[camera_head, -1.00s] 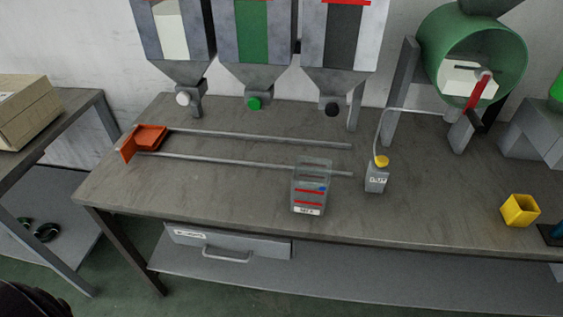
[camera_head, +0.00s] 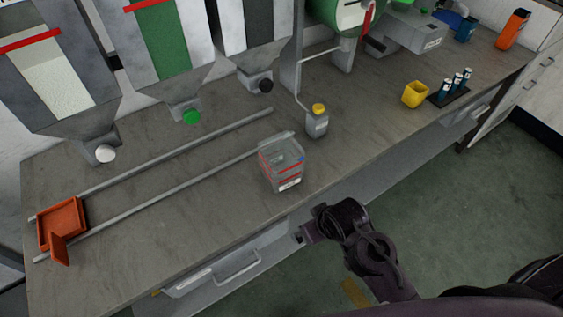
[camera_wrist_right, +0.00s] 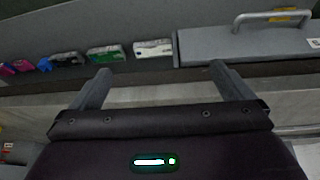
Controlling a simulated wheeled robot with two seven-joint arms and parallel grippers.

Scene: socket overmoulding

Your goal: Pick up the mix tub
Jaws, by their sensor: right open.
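The mix tub (camera_head: 281,170) is a clear grey box with red lines, a white label and a small blue mark. It stands upright on the bench near its front edge, in front of the rails' right end. My right gripper (camera_head: 304,235) is in front of the bench edge, below and to the right of the tub, apart from it. In the right wrist view my right gripper (camera_wrist_right: 160,80) is open with nothing between its fingers. The tub does not show in that view. My left gripper is not in view.
Beside the tub stands a small bottle with a yellow cap (camera_head: 317,122). An orange tray (camera_head: 62,224) sits at the rails' left end. Hoppers overhang the bench's back. A drawer handle (camera_head: 238,266) projects below the bench; it also shows in the right wrist view (camera_wrist_right: 272,16).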

